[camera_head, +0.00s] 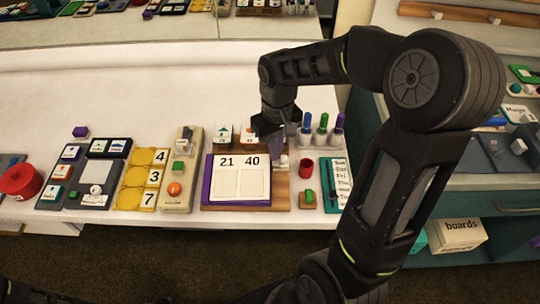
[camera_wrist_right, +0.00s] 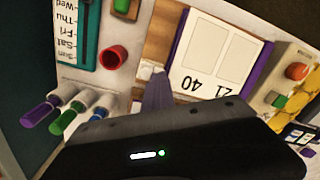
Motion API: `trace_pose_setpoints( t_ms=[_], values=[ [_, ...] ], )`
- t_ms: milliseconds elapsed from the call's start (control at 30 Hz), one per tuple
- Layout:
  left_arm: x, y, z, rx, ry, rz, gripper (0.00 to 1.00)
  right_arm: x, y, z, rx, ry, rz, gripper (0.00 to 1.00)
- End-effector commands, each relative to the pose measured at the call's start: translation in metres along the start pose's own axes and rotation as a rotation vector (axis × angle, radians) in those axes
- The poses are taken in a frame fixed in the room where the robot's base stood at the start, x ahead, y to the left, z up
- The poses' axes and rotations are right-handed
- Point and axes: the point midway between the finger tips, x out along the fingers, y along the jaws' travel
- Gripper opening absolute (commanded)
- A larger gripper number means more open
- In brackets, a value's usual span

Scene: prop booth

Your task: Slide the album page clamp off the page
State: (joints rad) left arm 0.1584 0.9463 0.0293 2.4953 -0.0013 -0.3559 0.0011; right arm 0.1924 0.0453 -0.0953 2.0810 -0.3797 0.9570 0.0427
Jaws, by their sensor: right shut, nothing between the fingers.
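The album page (camera_head: 240,184) is a cream sheet marked 21 and 40 on a purple-edged board over a wooden base (camera_head: 281,193). It also shows in the right wrist view (camera_wrist_right: 216,58). A small white block (camera_head: 281,163), which looks like the clamp, sits by the page's upper right edge. It also shows in the wrist view (camera_wrist_right: 149,69), beside the page on the wood. My right gripper (camera_head: 272,150) is shut and empty, its fingertips pointing down close to the white block. Whether they touch it is unclear. In the wrist view its fingers (camera_wrist_right: 158,92) reach toward the block. My left gripper is out of view.
Several capped markers (camera_head: 322,130) stand behind and right of the gripper. A red cup (camera_head: 306,168) and a teal day-list board (camera_head: 335,183) lie to the right. A beige panel (camera_head: 183,170) and yellow number tiles (camera_head: 142,178) stand left.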

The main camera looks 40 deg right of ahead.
Motion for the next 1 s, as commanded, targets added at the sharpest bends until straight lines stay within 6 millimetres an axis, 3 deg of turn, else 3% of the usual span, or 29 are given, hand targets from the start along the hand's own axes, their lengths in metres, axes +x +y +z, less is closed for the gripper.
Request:
trace_pose_setpoints(
  t_ms=[33,300,1000],
  values=[
    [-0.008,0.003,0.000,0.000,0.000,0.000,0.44,-0.017,0.020,0.001,0.018,0.003,0.031,0.00],
    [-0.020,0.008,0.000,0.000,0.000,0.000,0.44,-0.032,0.015,0.000,0.012,0.004,0.027,0.00],
    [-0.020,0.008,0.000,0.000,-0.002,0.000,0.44,-0.032,0.012,-0.001,0.008,0.004,0.024,0.00]
  ],
)
